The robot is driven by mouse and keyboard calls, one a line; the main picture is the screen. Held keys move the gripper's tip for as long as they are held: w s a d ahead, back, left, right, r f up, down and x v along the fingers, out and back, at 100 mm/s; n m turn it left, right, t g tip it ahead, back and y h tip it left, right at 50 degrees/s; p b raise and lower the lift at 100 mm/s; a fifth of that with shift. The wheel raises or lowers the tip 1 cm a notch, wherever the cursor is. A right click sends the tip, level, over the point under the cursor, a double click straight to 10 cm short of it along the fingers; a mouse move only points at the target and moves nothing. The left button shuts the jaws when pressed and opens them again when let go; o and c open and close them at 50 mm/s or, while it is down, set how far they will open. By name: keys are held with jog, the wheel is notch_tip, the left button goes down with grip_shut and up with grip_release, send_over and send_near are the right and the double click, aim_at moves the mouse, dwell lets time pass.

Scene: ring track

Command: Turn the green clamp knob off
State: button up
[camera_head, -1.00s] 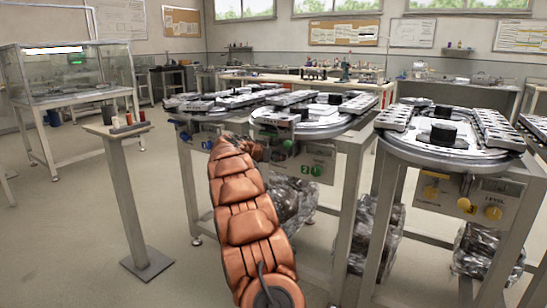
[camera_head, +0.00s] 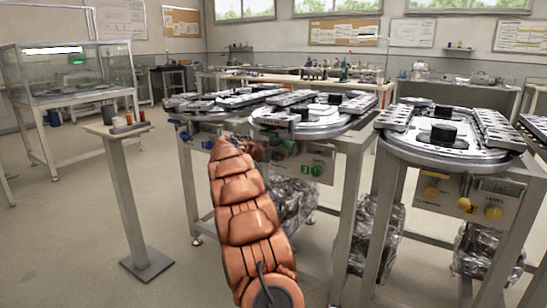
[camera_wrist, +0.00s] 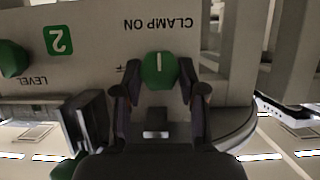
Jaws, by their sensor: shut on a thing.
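The green clamp knob (camera_wrist: 160,70) sits on the panel marked CLAMP ON, which appears upside down in the wrist view. Its white mark runs roughly up and down in that view. My gripper (camera_wrist: 161,90) has a dark finger on each side of the knob and is shut on it. In the head view my gripper (camera_head: 268,149) is at the front of the middle station, at the end of my copper-coloured arm, and largely covers the clamp knob.
A second green knob, LEVEL (camera_wrist: 13,58), is beside the green 2 label (camera_wrist: 57,40). A station with yellow knobs (camera_head: 494,213) stands at the right. A small pedestal table (camera_head: 117,129) stands at the left. Open floor lies between the pedestal and the stations.

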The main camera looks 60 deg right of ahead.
jog(key=shift+w+f+n+g+h+p, duration=0.15)
jog(key=shift+n+g+h+p, duration=0.45)
jog(key=shift+n+g+p, duration=1.1)
jog(key=shift+w+f+n+g+h+p, duration=0.15)
jog(key=shift+n+g+h+p, duration=0.55)
jog(key=shift+n, duration=2)
jog(key=shift+w+f+n+g+h+p, duration=0.15)
jog(key=shift+n+g+h+p, duration=0.35)
jog(key=shift+n+g+p, duration=1.2)
jog(key=shift+n+t+b, duration=0.3)
jog(key=shift+n+t, duration=0.4)
jog(key=shift+t, duration=0.1)
jog(key=o, duration=1.1)
jog(key=shift+o, duration=0.2)
jog(key=v, duration=1.2)
